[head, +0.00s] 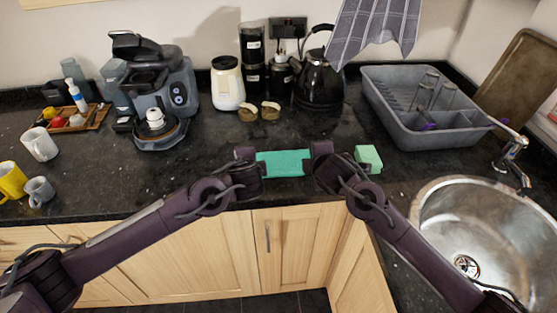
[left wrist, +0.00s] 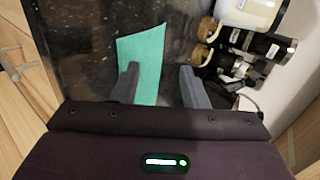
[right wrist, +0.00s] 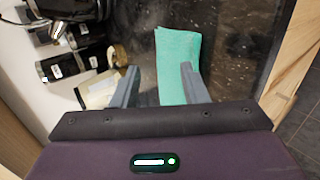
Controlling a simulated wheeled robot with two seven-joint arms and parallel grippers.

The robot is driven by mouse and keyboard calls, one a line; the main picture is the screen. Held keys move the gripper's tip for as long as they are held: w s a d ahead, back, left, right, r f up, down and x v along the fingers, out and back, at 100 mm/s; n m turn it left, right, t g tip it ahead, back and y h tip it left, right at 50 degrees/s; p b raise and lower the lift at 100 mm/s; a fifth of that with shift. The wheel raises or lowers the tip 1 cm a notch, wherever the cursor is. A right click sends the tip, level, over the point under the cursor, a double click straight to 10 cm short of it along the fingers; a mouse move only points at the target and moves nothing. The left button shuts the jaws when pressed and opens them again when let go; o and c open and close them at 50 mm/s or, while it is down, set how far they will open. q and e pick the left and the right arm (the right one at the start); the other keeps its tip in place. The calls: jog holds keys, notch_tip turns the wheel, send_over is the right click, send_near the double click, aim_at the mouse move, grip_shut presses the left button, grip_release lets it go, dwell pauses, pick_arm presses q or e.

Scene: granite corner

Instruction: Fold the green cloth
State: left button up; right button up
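The green cloth (head: 284,163) lies as a flat teal strip on the dark counter, near its front edge. My left gripper (head: 250,162) is at its left end and my right gripper (head: 321,160) at its right end. In the left wrist view the cloth (left wrist: 143,58) runs under one finger of my left gripper (left wrist: 159,77), whose fingers stand apart. In the right wrist view the cloth (right wrist: 178,60) reaches between the parted fingers of my right gripper (right wrist: 159,74). Whether the fingers touch the cloth cannot be told.
A pale green block (head: 369,158) sits just right of my right gripper. Behind are a coffee machine (head: 155,90), a cream canister (head: 228,83), two small brown-and-cream items (head: 259,111) and a black kettle (head: 318,80). A grey dish rack (head: 424,107) and sink (head: 480,235) are right.

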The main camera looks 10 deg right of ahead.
pick_arm(q)
jog(key=s+r, duration=0.4)
jog(key=r, duration=0.1)
jog(key=shift+s+r, duration=0.15)
jog(key=shift+s, duration=0.05)
pick_arm(e)
jog(key=s+r, duration=0.4)
jog(key=r, duration=0.1)
jog(key=shift+s+r, duration=0.15)
jog(key=shift+s, duration=0.05)
